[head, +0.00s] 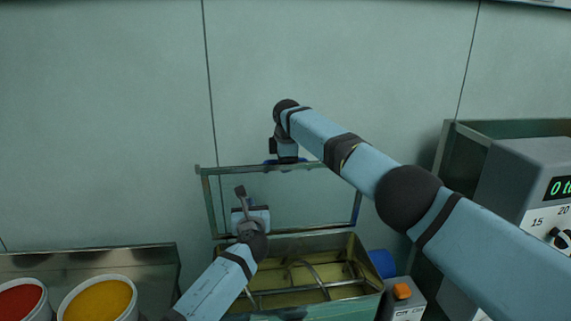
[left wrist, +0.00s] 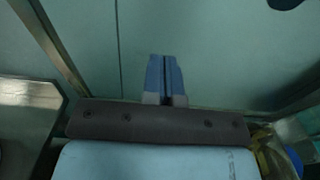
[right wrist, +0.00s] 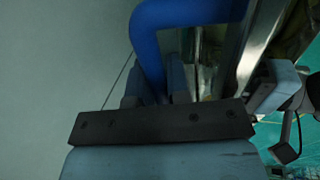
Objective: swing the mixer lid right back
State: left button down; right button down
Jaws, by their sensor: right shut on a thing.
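The mixer lid (head: 204,205) is a metal-framed panel raised to a steep angle above the open mixer (head: 335,311), whose yellowish inside shows curved metal paddles. My right gripper (head: 286,159) is at the lid's top edge, shut on the blue lid handle (right wrist: 150,45). In the head view the wrist hides most of that handle. My left gripper (head: 252,215) is in front of the lid, at its lower left. In the left wrist view its two blue fingers (left wrist: 164,78) are together with nothing visible between them.
A tray at the lower left holds a tub of red (head: 22,302) and a tub of yellow-orange (head: 100,300) material. A grey box with an orange button (head: 402,291) stands right of the mixer. A control unit (head: 530,185) is at the far right. The wall (head: 110,120) is behind.

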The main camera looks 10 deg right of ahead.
pick_arm(q)
jog(key=shift+w+b, duration=0.35)
jog(key=shift+w, duration=0.1)
pick_arm(e)
jog(key=shift+s+f, duration=0.15)
jog(key=shift+f, duration=0.2)
